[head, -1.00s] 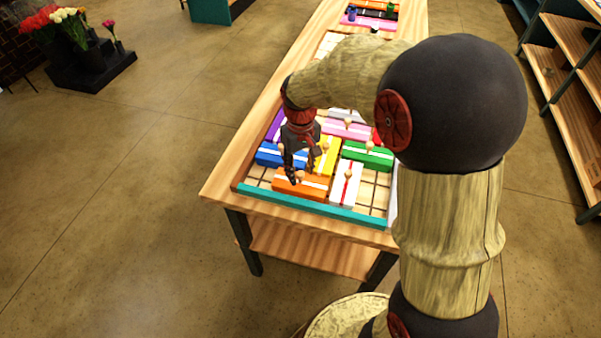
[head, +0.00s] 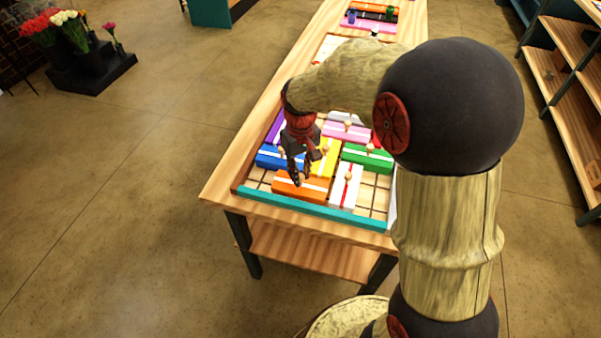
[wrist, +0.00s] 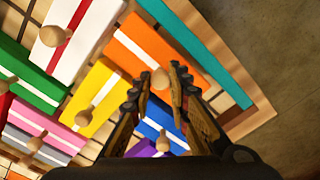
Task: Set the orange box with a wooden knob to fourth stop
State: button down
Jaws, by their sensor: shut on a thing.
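The orange box (head: 316,193) with a white stripe lies in the front left part of the gridded tray, close to the teal front strip. It also shows in the wrist view (wrist: 130,52). Its round wooden knob (wrist: 160,78) sits between my fingertips. My gripper (wrist: 159,72) is shut on this knob, pointing down; it also shows in the head view (head: 297,180). The fingers hide part of the box in the head view. Stop marks on the box cannot be made out.
A white box (head: 345,187) with a red stripe is to the right of the orange one. Blue (head: 267,157), yellow (head: 326,159) and green (head: 368,158) boxes lie behind. The teal strip (head: 310,209) bounds the tray in front. Bare grid shows at front left and right.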

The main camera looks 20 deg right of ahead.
jog(key=shift+w+a, duration=0.1)
dwell(0.5)
jog(key=w+a+p, duration=0.1)
jog(key=a, duration=0.1)
jog(key=w+a+p, duration=0.1)
jog(key=w+a, duration=0.1)
jog(key=w+a+p, duration=0.1)
jog(key=w+a, duration=0.1)
jog(key=a, duration=0.1)
jog(key=shift+w, duration=0.15)
jog(key=shift+a, duration=0.1)
jog(key=c, duration=1.9)
grip_release()
jog(key=shift+a, duration=0.15)
jog(key=shift+o, duration=1.2)
notch_tip(320, 180, up, 12)
